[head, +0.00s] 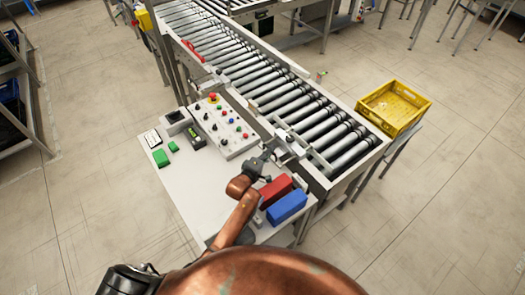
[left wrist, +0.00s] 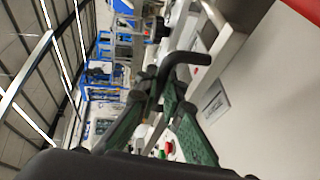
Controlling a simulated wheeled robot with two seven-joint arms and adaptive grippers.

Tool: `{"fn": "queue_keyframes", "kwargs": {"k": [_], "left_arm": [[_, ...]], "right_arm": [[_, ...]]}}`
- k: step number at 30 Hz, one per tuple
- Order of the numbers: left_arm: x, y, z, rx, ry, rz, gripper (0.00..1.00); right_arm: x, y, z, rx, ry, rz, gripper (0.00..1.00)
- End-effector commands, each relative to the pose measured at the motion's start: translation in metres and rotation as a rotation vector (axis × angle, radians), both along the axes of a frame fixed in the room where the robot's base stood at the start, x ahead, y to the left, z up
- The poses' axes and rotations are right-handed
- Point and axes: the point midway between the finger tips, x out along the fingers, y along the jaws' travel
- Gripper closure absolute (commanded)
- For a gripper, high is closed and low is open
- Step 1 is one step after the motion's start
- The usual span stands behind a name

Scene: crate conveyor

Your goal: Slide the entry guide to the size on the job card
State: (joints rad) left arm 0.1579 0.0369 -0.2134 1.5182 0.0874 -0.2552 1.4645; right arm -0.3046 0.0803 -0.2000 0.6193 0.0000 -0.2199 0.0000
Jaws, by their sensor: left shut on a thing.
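The entry guide (head: 291,146) is a pale metal bar assembly at the near end of the roller conveyor. My left gripper (head: 268,153) reaches it from the table side. In the left wrist view, my left gripper (left wrist: 164,88) has its green fingers closed on a black bent handle (left wrist: 184,60), beside a pale metal bar (left wrist: 222,42). A small white card with black marks (head: 152,138) lies at the table's left edge; its print is too small to read, and I cannot tell if it is the job card. My right gripper is out of view.
A button panel (head: 221,127) stands on the white table (head: 196,190). A red block (head: 276,190) and a blue block (head: 287,207) sit close to my left arm. A yellow crate (head: 393,108) stands right of the rollers (head: 300,108). The table's front left is clear.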

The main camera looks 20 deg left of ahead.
Motion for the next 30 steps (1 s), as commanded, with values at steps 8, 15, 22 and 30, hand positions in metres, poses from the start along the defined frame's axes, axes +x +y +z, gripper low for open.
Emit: {"fn": "queue_keyframes", "kwargs": {"k": [8, 15, 22, 30], "left_arm": [[0.041, -0.028, -0.003, 0.0, 0.003, 0.004, 1.0], [0.043, -0.03, -0.002, 0.003, 0.002, 0.003, 1.0], [0.044, -0.03, -0.001, 0.002, 0.0, 0.002, 0.84], [0.042, -0.03, -0.001, 0.002, 0.001, 0.003, 0.84]], "right_arm": [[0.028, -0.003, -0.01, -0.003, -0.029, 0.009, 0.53], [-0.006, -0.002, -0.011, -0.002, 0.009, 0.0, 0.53], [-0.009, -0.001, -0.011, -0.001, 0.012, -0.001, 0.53], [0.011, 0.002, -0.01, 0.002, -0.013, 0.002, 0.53]]}}
